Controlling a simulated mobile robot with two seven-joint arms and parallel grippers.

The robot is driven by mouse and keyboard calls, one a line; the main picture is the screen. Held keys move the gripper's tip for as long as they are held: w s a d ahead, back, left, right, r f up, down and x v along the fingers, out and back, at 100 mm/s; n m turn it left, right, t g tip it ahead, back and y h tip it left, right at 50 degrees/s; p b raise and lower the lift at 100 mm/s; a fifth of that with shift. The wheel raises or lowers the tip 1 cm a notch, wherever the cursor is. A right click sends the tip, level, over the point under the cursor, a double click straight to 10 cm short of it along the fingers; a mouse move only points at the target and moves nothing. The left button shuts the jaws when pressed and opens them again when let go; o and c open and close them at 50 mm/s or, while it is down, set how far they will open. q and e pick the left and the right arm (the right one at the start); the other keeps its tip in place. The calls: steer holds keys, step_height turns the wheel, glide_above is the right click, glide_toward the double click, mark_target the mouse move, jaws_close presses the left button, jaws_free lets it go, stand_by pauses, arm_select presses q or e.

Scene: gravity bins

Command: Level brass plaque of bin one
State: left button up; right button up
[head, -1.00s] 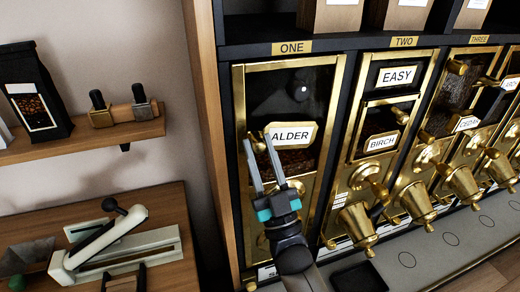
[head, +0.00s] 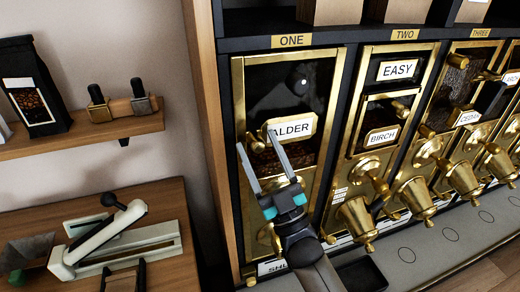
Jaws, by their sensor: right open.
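Bin one is the brass-framed bin under the ONE label (head: 292,41). Its brass plaque (head: 294,129) reads ALDER and hangs across the dark window. The plaque's right end sits higher in the picture, but the whole bin front also slants, so I cannot tell its exact tilt. My right gripper (head: 255,141) is open, with its two long grey fingers pointing up at the plaque's left end. The right fingertip overlaps the plaque's left edge in the picture; I cannot tell whether it touches. The left finger is left of the plaque. My left gripper is not in view.
Bin two, with EASY (head: 397,70) and BIRCH (head: 381,137) plaques, stands close on the right. Brass spouts (head: 357,221) stick out in front. A wooden shelf (head: 82,139) and a side table with a lever device (head: 105,238) are at left.

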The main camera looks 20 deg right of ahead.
steer(key=b+v, duration=0.4)
steer(key=v, duration=1.1)
steer(key=shift+s+f, duration=0.1)
steer(key=shift+s, duration=0.05)
